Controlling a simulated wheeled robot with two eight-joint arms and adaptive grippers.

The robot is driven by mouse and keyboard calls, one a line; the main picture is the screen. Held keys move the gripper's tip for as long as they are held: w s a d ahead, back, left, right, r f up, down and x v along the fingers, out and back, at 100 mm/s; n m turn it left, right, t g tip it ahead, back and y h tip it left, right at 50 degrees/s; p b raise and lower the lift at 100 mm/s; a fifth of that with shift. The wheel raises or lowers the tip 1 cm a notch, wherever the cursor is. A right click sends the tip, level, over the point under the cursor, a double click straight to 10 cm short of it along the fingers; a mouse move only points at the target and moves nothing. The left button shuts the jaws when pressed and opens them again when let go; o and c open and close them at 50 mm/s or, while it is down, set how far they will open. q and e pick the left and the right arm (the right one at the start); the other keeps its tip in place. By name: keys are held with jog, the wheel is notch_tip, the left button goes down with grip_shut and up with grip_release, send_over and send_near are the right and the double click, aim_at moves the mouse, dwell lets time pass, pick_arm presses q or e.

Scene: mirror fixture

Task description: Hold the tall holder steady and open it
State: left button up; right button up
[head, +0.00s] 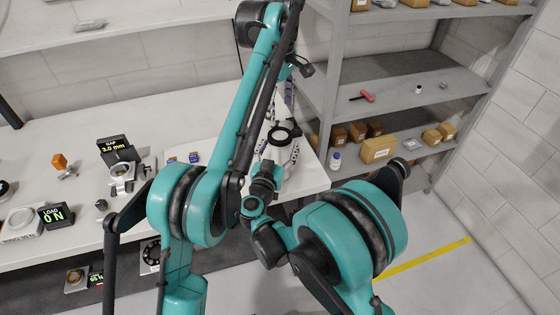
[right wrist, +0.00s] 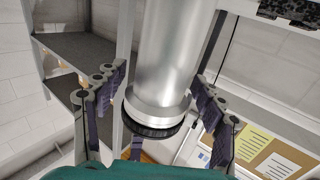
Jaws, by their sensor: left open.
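The tall holder is a smooth silver cylinder (right wrist: 170,50) in the right wrist view, with a black ribbed ring at its lower end in that picture. In the head view its black ring (head: 283,133) shows near the white table's right end. My right gripper (head: 279,150) is at the holder; in its wrist view the fingers (right wrist: 160,105) stand spread on both sides of the cylinder, with gaps visible. My left gripper (head: 289,94) is open behind the ring in the head view, its purple pads partly hidden by my left arm. The holder's lower body is mostly hidden there.
A grey shelf rack (head: 410,88) with cardboard boxes (head: 377,150) stands at the right. On the white table (head: 75,135) are a gap display (head: 116,147), a load display (head: 55,215) and a metal fixture (head: 123,177), left of my arms.

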aim_at(280, 136)
grip_shut()
pick_arm(q)
jog(key=n, duration=2.7)
jog(key=shift+f, duration=4.05)
